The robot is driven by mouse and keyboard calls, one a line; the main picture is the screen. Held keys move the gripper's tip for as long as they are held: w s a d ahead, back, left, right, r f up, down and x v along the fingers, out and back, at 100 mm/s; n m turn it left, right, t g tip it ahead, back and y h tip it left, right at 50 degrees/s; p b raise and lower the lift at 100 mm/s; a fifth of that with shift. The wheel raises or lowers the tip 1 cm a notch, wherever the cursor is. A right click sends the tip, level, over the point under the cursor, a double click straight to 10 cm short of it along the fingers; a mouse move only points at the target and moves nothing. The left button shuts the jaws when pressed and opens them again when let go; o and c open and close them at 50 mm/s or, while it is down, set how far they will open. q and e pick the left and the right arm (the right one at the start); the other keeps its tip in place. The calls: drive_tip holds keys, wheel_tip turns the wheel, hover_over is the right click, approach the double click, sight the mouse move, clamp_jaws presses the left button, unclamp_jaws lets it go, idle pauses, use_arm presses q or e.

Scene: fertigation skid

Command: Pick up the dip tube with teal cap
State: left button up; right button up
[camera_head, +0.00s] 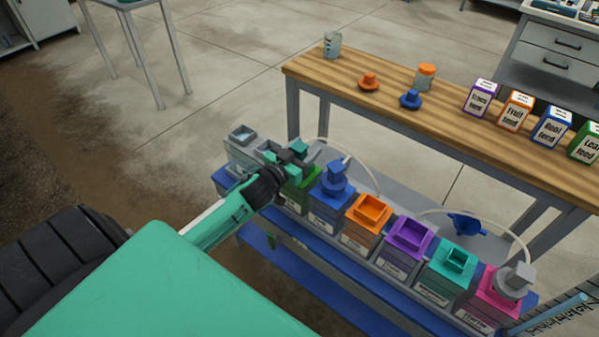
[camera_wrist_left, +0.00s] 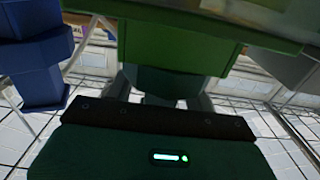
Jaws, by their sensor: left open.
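My left gripper (camera_head: 288,157) is over the green tank (camera_head: 300,188) on the skid. A small teal block (camera_head: 300,147), which looks like the teal cap, shows right at its fingertips. In the left wrist view a dark teal block (camera_wrist_left: 168,84) lies between the spread grey fingers, close in front of my palm, against a green body (camera_wrist_left: 170,42). My left gripper is open around it; I cannot tell whether the fingers touch it. The tube below the cap is hidden. My right gripper is not in view.
A blue-capped tank (camera_head: 335,196) stands close to the right of my gripper. Open orange (camera_head: 368,212), purple (camera_head: 407,240) and teal (camera_head: 452,262) tanks follow. Thin white hoses arch behind the row. A wooden bench (camera_head: 440,120) behind holds caps, jars and feed boxes.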

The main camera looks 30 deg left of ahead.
use_arm(q)
clamp_jaws()
idle(0.3)
